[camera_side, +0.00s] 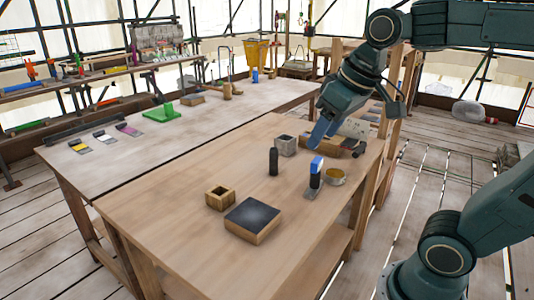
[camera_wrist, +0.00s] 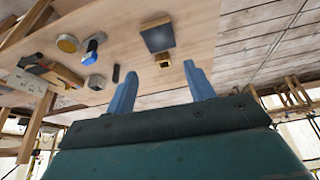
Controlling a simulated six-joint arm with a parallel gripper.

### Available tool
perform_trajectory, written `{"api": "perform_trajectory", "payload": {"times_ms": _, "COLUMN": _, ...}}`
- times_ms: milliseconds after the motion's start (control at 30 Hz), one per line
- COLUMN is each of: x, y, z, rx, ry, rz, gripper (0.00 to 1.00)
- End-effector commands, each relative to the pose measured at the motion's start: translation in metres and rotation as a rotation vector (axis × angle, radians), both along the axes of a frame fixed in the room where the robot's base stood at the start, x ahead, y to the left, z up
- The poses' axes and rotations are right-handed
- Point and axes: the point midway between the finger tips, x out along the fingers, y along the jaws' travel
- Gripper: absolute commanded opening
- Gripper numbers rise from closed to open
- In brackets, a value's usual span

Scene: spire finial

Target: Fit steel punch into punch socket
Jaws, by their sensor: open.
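A dark upright cylinder (camera_side: 273,161), which looks like the steel punch, stands on the wooden bench; it also shows in the wrist view (camera_wrist: 116,73). A small wooden box with a square opening (camera_side: 220,197) stands nearer the front and shows in the wrist view (camera_wrist: 163,61). A grey block (camera_side: 286,147) stands behind the cylinder and shows in the wrist view (camera_wrist: 96,82). I cannot tell which of these two is the punch socket. My gripper (camera_side: 318,135) is open and empty, above the bench's right side, apart from the cylinder; its blue fingers show in the wrist view (camera_wrist: 160,69).
A blue-topped upright tool (camera_side: 316,172) and a round tin (camera_side: 335,178) stand right of the cylinder. A wooden block with a dark top (camera_side: 253,219) lies at the front. A wooden plane-like tool (camera_side: 325,145) lies near my gripper.

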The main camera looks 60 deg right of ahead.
Motion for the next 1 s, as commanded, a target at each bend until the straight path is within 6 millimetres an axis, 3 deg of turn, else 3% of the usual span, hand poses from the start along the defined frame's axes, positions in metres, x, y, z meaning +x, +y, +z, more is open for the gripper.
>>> {"api": "perform_trajectory", "payload": {"times_ms": 200, "x": -0.048, "y": 0.013, "z": -0.028, "rx": -0.003, "ry": -0.046, "rz": 0.05, "gripper": 0.53}}
{"api": "perform_trajectory", "payload": {"times_ms": 400, "x": -0.069, "y": 0.018, "z": -0.046, "rx": -0.004, "ry": -0.069, "rz": 0.073, "gripper": 0.53}}
{"api": "perform_trajectory", "payload": {"times_ms": 1000, "x": -0.072, "y": 0.019, "z": -0.049, "rx": -0.003, "ry": -0.071, "rz": 0.075, "gripper": 0.57}}
